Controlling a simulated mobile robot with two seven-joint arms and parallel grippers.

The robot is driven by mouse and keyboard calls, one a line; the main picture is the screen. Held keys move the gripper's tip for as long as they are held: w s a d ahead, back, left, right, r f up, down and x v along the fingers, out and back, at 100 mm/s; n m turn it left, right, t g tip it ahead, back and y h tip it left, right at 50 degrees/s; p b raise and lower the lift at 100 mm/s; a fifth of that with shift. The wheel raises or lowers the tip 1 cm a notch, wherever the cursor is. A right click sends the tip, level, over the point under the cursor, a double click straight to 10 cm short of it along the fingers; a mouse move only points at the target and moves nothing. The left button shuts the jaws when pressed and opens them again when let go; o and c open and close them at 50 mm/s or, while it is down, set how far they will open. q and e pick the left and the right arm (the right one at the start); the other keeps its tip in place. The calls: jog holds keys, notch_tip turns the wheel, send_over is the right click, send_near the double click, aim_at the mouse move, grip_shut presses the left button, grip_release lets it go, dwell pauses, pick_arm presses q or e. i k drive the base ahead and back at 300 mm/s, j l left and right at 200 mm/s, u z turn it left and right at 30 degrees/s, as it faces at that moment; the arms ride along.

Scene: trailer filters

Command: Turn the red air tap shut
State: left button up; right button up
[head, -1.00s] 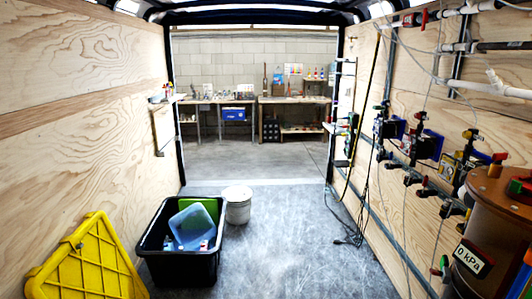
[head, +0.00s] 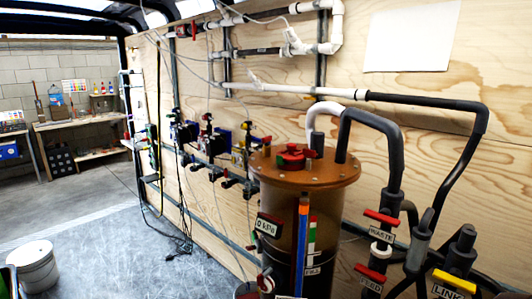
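Several red handles show in the head view, and I cannot tell by label which one is the air tap. A red knob (head: 292,156) sits on the brown lid of the tank (head: 305,181). A red handle (head: 381,218) sits on a pipe above a label that seems to read WASTE. Another red handle (head: 370,273) is lower, near the bottom edge. A red valve (head: 187,30) is on the upper wall pipe. A small red-and-white part (head: 266,281) is on the tank's lower left side. Neither of my grippers is in view.
A tag on the tank (head: 268,226) reads 0 kPa. A yellow handle (head: 454,281) stands at the lower right among dark hoses. Several valves and filters line the plywood wall. A white bucket (head: 35,268) stands at the lower left. The grey floor between is mostly clear.

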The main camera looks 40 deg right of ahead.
aim_at(266, 141)
jog(key=u, duration=0.4)
jog(key=i+u, duration=0.15)
jog(key=u, duration=0.65)
jog(key=i+l+u, duration=0.1)
jog(key=u, duration=0.35)
jog(key=l+u, duration=0.1)
jog(key=u, duration=0.3)
jog(key=l+u, duration=0.15)
jog(key=u, duration=0.2)
jog(key=i+l+u, duration=0.1)
jog(key=u, duration=0.3)
jog(key=l+u, duration=0.85)
jog(key=l, duration=0.25)
jog(key=l+z, duration=0.3)
jog(key=i+l+z, duration=0.15)
jog(key=l+z, duration=0.15)
jog(key=z, duration=0.45)
jog(key=l+z, duration=0.1)
jog(key=z, duration=0.85)
jog(key=i+z, duration=0.1)
jog(key=z, duration=0.85)
jog(key=i+z, duration=0.1)
jog(key=z, duration=0.4)
